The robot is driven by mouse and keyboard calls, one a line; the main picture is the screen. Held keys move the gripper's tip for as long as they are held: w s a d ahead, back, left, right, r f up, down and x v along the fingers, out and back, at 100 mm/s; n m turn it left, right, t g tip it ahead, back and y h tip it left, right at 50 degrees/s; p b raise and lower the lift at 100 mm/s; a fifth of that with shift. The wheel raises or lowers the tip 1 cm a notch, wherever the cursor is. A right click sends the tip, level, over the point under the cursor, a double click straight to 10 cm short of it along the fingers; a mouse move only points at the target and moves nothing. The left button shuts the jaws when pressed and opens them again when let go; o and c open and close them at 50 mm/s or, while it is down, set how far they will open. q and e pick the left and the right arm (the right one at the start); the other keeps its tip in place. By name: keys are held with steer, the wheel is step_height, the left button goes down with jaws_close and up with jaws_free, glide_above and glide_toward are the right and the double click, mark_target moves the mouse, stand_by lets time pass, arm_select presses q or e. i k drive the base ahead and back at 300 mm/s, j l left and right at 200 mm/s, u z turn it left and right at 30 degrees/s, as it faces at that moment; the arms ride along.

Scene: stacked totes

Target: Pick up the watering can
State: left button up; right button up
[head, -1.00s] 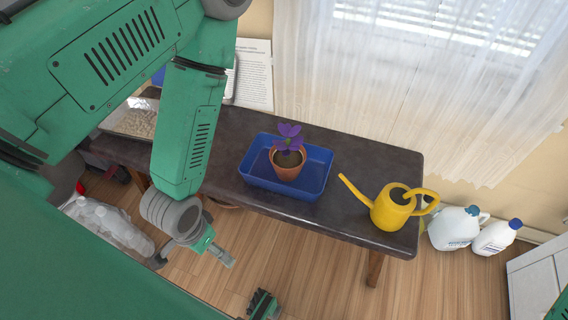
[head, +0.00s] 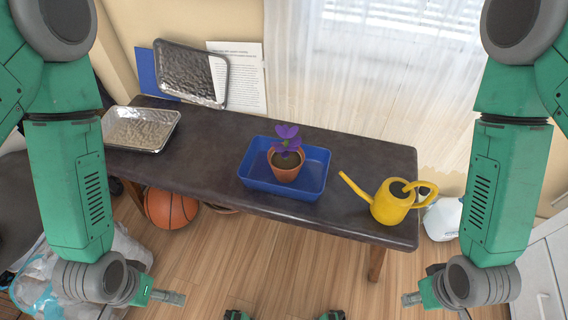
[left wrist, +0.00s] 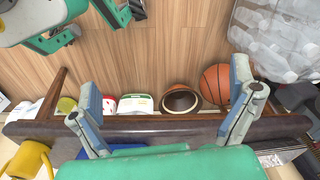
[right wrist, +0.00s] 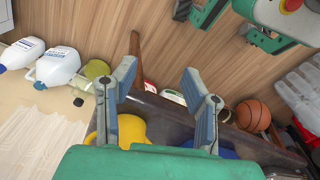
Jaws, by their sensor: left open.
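The yellow watering can (head: 388,208) stands upright on the right end of the dark table, its spout pointing left and its looped handle to the right. Part of it shows in the left wrist view (left wrist: 28,160) and between the fingers in the right wrist view (right wrist: 130,130). My left gripper (head: 172,298) is open and empty, in front of the table's left part; its spread fingers show in the left wrist view (left wrist: 165,76). My right gripper (head: 410,299) is open and empty, in front of and below the can, apart from it; its fingers show in the right wrist view (right wrist: 157,66).
On the dark table (head: 215,155), a blue tray (head: 255,182) holds a potted purple flower (head: 285,165) left of the can. Metal trays (head: 140,128) are at the far left. A basketball (head: 170,208) and white jugs (head: 442,220) are on the floor. A white cabinet (head: 540,270) stands right.

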mark_target(396, 196)
steer(key=l+u, duration=0.3)
steer(key=l, duration=1.85)
